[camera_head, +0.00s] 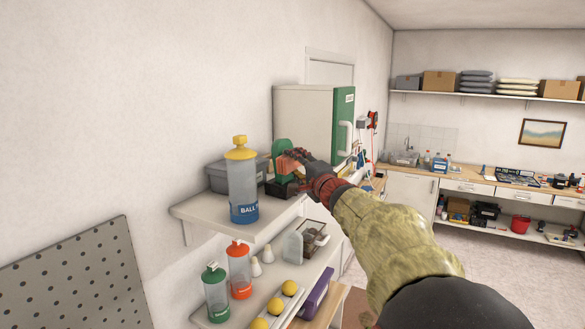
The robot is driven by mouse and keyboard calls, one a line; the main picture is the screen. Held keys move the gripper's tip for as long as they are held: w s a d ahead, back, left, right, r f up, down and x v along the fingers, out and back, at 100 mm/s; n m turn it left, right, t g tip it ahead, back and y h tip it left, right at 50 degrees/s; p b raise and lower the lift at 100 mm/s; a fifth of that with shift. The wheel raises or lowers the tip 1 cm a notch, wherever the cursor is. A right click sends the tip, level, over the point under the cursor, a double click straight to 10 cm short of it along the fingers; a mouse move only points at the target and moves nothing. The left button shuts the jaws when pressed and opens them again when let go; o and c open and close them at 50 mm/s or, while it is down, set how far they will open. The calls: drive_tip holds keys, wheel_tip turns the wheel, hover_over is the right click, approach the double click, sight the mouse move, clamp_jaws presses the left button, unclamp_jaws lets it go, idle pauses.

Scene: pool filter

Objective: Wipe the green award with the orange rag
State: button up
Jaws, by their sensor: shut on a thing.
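The green award (282,148) stands upright on a dark base near the right end of the upper wall shelf (262,228). My gripper (292,160) reaches in from the right and is shut on the orange rag (286,165), of which a small part shows against the award's front right side. The rag appears to touch the award, but the fingers hide the exact contact. My fingers also hide part of the award's right side.
A tall clear bottle with a yellow cap (243,182) and a grey bin (222,177) stand left of the award. A white and green cabinet (300,112) is behind. A lower shelf holds bottles (239,268), yellow balls (289,287) and a clear container (311,238).

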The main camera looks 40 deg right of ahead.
drive_tip(key=shift+w+d, duration=0.15)
drive_tip(key=shift+d, duration=0.55)
drive_tip(key=shift+d, duration=0.1)
drive_tip(key=d+b, duration=0.1)
drive_tip(key=w+d+b, duration=0.1)
drive_tip(key=d, duration=0.1)
drive_tip(key=shift+b, duration=0.4)
drive_tip(key=shift+s+a+b, duration=0.35)
drive_tip(key=shift+a+b, duration=0.7)
drive_tip(key=shift+a, duration=0.1)
drive_tip(key=shift+s+a+b, duration=0.3)
drive_tip(key=shift+a+b, duration=0.7)
drive_tip(key=shift+a, duration=0.1)
drive_tip(key=shift+s+a+b, duration=0.35)
drive_tip(key=shift+a+b, duration=0.7)
drive_tip(key=shift+a, duration=0.1)
